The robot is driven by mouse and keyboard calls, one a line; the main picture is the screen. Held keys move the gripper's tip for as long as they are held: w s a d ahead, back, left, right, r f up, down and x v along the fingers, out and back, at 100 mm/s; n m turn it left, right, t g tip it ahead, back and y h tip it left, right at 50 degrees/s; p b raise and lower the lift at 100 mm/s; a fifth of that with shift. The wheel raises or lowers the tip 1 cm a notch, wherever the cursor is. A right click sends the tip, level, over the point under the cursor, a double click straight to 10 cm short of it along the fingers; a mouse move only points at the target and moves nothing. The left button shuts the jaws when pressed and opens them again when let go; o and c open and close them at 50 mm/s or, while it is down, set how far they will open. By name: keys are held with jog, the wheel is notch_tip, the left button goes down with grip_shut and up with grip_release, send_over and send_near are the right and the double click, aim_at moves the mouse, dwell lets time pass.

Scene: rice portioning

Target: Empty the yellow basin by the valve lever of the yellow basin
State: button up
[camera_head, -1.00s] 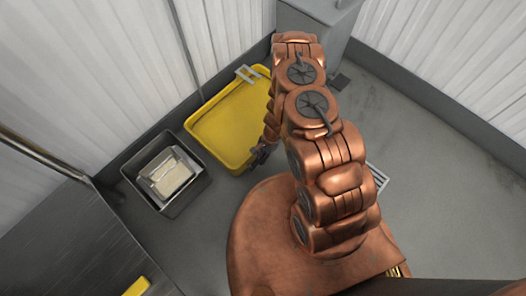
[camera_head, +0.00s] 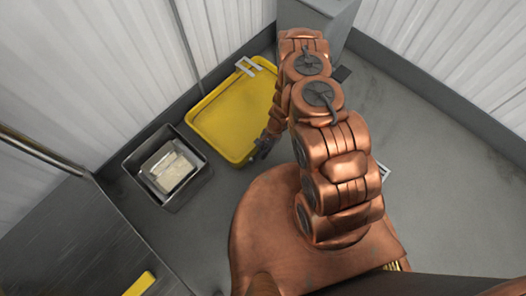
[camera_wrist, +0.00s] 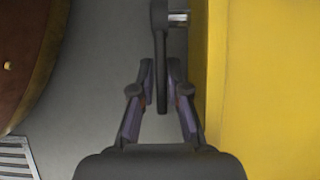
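The yellow basin (camera_head: 230,118) stands on the floor near the back wall, left of my arm. Its plain yellow side fills the right of the wrist view (camera_wrist: 265,90). A dark valve lever (camera_wrist: 160,55) with a silver stem shows at the top middle of the wrist view, beside the basin's edge. My gripper (camera_wrist: 162,75) is open, with one finger on each side of the lever's lower end. Narrow gaps seem to show between fingers and lever. In the head view, my gripper (camera_head: 262,148) is beside the basin's lower right side; the lever is too small to tell there.
A grey metal bin (camera_head: 187,193) holding pale items stands left of the basin. A steel surface (camera_head: 85,245) with a yellow strip is at the lower left. A grey box (camera_head: 335,17) stands at the back. A floor grate (camera_wrist: 15,155) lies left. Floor to the right is clear.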

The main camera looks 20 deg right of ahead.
jog(key=shift+o, duration=0.2)
jog(key=shift+w+d+r, duration=0.2)
jog(key=shift+w+r, duration=0.05)
jog(key=shift+r, duration=0.2)
jog(key=v, duration=1.1)
dwell(0.3)
jog(key=s+a+r+n+p, duration=0.15)
jog(key=r+p, duration=0.45)
jog(key=r, duration=1)
jog(key=a+r+n+h+p, duration=0.1)
jog(key=a+r+n+p, duration=0.3)
jog(key=r, duration=1.2)
jog(key=d+r+n+p, duration=0.1)
jog(key=r+p, duration=0.6)
jog(key=r, duration=1)
jog(key=s+d+r+n+h+p, duration=0.1)
jog(key=s+r+p, duration=0.4)
jog(key=r, duration=0.6)
jog(key=s+d+r+n+t+h+p, duration=0.1)
jog(key=s+d+r+n+p, duration=0.1)
jog(key=s+r+p, duration=0.4)
jog(key=s+d+r+n+h+p, duration=0.1)
jog(key=s+r+p, duration=0.5)
jog(key=s+r, duration=0.6)
notch_tip(320, 180, up, 5)
jog(key=shift+s+d+n+h, duration=0.15)
jog(key=shift+n+h, duration=0.35)
jog(key=shift+n, duration=0.05)
